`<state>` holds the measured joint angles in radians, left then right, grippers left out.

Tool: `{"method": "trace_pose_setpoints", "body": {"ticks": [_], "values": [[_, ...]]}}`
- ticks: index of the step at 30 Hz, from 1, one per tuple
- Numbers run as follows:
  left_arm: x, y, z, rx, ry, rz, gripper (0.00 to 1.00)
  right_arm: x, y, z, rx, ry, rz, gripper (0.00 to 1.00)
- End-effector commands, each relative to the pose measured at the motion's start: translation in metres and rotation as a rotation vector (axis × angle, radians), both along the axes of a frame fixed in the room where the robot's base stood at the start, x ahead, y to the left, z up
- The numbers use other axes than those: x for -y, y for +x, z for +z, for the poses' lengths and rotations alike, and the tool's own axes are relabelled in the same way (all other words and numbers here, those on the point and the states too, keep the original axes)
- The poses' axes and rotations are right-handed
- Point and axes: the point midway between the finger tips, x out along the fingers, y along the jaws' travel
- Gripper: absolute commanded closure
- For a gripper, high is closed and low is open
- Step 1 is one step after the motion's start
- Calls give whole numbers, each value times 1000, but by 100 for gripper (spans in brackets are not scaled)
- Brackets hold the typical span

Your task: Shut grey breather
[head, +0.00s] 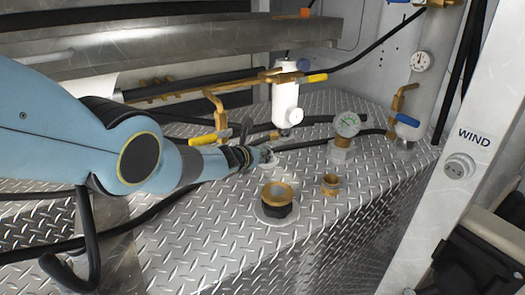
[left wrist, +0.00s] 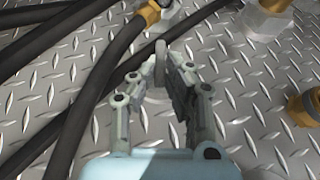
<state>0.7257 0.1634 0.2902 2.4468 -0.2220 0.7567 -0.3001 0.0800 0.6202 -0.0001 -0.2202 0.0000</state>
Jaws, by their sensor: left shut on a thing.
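My left gripper (head: 257,156) reaches in from the left, low over the diamond-plate deck. In the left wrist view its fingers (left wrist: 163,72) are shut on a small grey part, the grey breather (left wrist: 160,60), which shows edge-on as a thin upright disc between the fingertips. In the head view only a bit of the grey breather (head: 269,158) shows at the fingertips, and the rest is hidden by the gripper. Whether it is open or shut cannot be told. My right gripper is not in view.
A yellow-handled valve (head: 207,139) and black hoses (left wrist: 105,85) lie close to the gripper. A white filter unit (head: 285,98) stands behind it. A gauge (head: 347,124), a brass-topped port (head: 277,195) and a brass fitting (head: 331,184) are to the right. The front deck is clear.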

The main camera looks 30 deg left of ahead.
Motion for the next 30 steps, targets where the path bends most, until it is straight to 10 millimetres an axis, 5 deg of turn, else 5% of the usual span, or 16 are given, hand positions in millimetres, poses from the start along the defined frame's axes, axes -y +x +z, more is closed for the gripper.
{"method": "trace_pose_setpoints", "body": {"ticks": [8,9,14,30], "values": [[0,1,1,1,0,0,100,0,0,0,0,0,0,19],[0,1,1,1,0,0,85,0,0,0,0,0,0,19],[0,0,1,1,0,0,65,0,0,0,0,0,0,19],[2,3,-4,7,7,63,65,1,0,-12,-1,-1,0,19]]}}
